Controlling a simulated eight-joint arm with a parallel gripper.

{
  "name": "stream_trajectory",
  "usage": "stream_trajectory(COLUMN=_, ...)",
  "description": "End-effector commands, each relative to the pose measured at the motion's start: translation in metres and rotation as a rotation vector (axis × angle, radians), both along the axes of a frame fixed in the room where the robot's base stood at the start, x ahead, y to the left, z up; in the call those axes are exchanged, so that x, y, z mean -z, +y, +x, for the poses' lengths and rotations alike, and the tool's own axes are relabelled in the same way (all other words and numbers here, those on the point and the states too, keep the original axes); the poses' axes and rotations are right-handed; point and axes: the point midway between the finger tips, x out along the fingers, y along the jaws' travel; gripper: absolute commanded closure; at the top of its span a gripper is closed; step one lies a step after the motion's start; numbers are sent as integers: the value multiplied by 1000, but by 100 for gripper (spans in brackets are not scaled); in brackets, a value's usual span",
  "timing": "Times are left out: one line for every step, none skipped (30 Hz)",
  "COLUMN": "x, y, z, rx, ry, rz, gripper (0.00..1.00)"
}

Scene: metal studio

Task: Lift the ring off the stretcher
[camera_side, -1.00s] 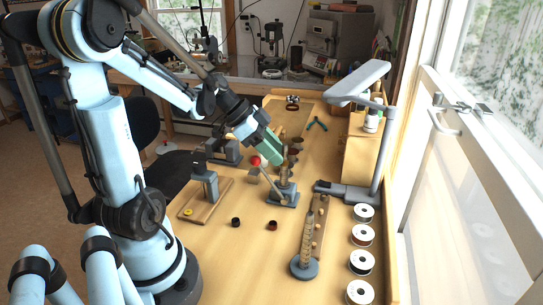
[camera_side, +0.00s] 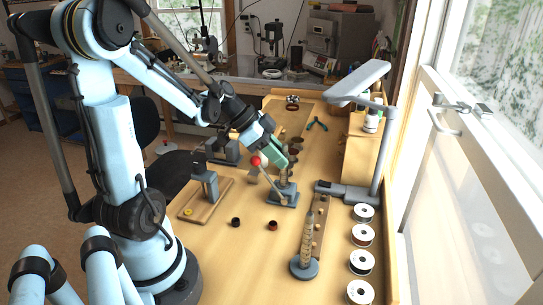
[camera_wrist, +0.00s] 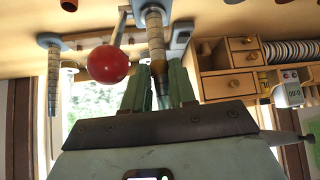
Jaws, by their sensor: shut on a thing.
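The stretcher is a stepped mandrel (camera_side: 284,175) upright on a grey base (camera_side: 284,196), with a lever ending in a red ball (camera_side: 256,161). In the wrist view its mandrel (camera_wrist: 155,32) comes down between my fingers, with the red ball (camera_wrist: 107,64) just left of them. My gripper (camera_side: 284,160) is tilted down at the upper mandrel, its green fingers on either side. The fingers also show in the wrist view (camera_wrist: 160,88), closed on a small band that I take for the ring (camera_wrist: 159,67). The ring is mostly hidden, and I cannot tell whether it still encircles the mandrel.
A second upright mandrel (camera_side: 309,235) on a round base stands nearer the camera. Several wire spools (camera_side: 361,235) line the right edge beside a lamp (camera_side: 378,150). Small dark cups lie on the bench front.

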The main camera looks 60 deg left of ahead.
Motion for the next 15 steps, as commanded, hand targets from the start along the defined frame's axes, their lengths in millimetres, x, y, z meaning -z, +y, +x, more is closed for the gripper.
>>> stream_trajectory(x=0, y=0, z=0, rx=0, ry=0, rz=0, gripper=94)
stream_trajectory(x=0, y=0, z=0, rx=0, ry=0, rz=0, gripper=94)
stream_trajectory(x=0, y=0, z=0, rx=0, ry=0, rz=0, gripper=94)
stream_trajectory(x=0, y=0, z=0, rx=0, ry=0, rz=0, gripper=94)
stream_trajectory(x=0, y=0, z=0, rx=0, ry=0, rz=0, gripper=94)
stream_trajectory(x=0, y=0, z=0, rx=0, ry=0, rz=0, gripper=94)
stream_trajectory(x=0, y=0, z=0, rx=0, ry=0, rz=0, gripper=94)
stream_trajectory(x=0, y=0, z=0, rx=0, ry=0, rz=0, gripper=94)
stream_trajectory(x=0, y=0, z=0, rx=0, ry=0, rz=0, gripper=94)
stream_trajectory(x=0, y=0, z=0, rx=-1, ry=0, rz=-1, gripper=94)
stream_trajectory(x=0, y=0, z=0, rx=-1, ry=0, rz=-1, gripper=98)
stream_trajectory(x=-1, y=0, z=0, rx=-1, ry=0, rz=-1, gripper=98)
stream_trajectory(x=-2, y=0, z=0, rx=-1, ry=0, rz=0, gripper=98)
stream_trajectory(x=-3, y=0, z=0, rx=-1, ry=0, rz=0, gripper=98)
stream_trajectory(x=-4, y=0, z=0, rx=-1, ry=-1, rz=0, gripper=98)
